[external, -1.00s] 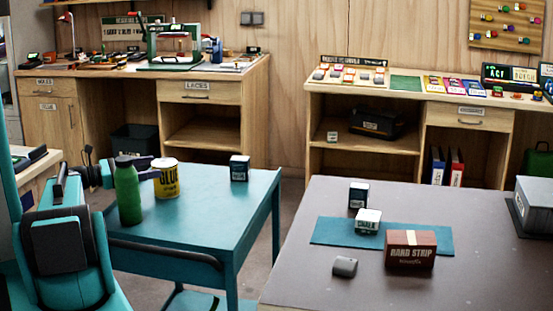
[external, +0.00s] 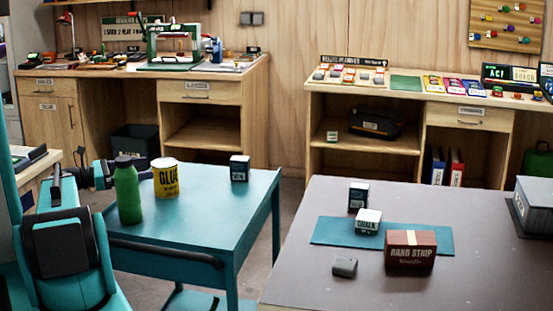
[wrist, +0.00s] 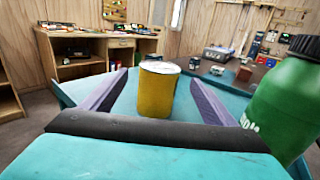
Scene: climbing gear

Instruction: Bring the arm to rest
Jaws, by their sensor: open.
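My gripper (wrist: 156,76) is open, with one purple-grey finger on each side of the view and nothing held. A yellow glue can (wrist: 157,95) stands upright on the teal table ahead of it, in line with the gap between the fingers and clear of both. In the external view the gripper (external: 146,164) is at the left edge of the teal table (external: 205,215), partly hidden behind the green bottle (external: 128,192). The glue can (external: 166,180) stands just right of the bottle. My arm is folded at the left.
The green bottle (wrist: 285,100) stands close to my gripper's right in the wrist view. A small dark box (external: 239,168) is at the table's far side. A brown-topped table (external: 350,285) on the right holds a brick-coloured box (external: 410,250) and a chalk box (external: 368,221).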

